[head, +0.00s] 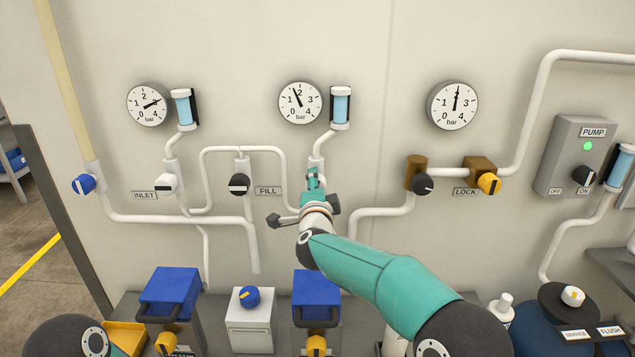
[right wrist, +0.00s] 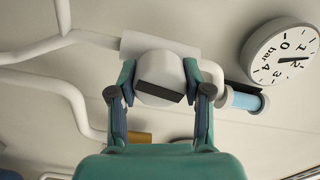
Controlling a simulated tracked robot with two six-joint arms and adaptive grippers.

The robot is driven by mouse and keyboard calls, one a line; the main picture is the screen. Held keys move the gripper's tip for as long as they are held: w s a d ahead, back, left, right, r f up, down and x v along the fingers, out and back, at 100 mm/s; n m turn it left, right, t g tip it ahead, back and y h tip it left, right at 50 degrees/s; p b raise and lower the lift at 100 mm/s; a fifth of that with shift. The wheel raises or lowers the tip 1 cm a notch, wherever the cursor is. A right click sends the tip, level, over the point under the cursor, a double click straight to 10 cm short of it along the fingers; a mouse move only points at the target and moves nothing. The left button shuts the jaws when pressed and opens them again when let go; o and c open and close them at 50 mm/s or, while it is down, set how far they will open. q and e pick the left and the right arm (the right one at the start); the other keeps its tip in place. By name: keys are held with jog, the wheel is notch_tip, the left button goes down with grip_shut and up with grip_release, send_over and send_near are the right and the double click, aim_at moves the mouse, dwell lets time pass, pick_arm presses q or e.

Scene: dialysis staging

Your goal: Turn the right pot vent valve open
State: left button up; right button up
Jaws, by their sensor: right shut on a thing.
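My right gripper (head: 314,178) is at the valve on the white pipe under the middle gauge (head: 300,102) and sight tube (head: 341,107). In the right wrist view its two fingers (right wrist: 159,76) are shut on a round white knob (right wrist: 160,66) with a dark bar across its face. The bar lies roughly crosswise between the fingers. In the head view the gripper hides this knob, and no label on it is readable. My left gripper is not in view; only part of my left arm shows at the bottom left.
To the right are a dark knob (head: 423,184), a yellow LOCK knob (head: 490,184) and the PUMP box (head: 573,155). Blue-topped units (head: 170,291) stand below. Pipes run close to the gripper.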

jog(key=shift+a+f+n+p, duration=0.25)
jog(key=shift+f+n+p, duration=0.15)
jog(key=shift+n, duration=0.7)
jog(key=o, duration=1.2)
jog(key=shift+c, duration=0.2)
jog(key=shift+d+r, duration=0.1)
jog(key=shift+r, duration=0.1)
jog(key=shift+s, duration=0.1)
jog(key=shift+s+r, duration=0.1)
jog(key=shift+s, duration=0.3)
jog(key=s, duration=1.1)
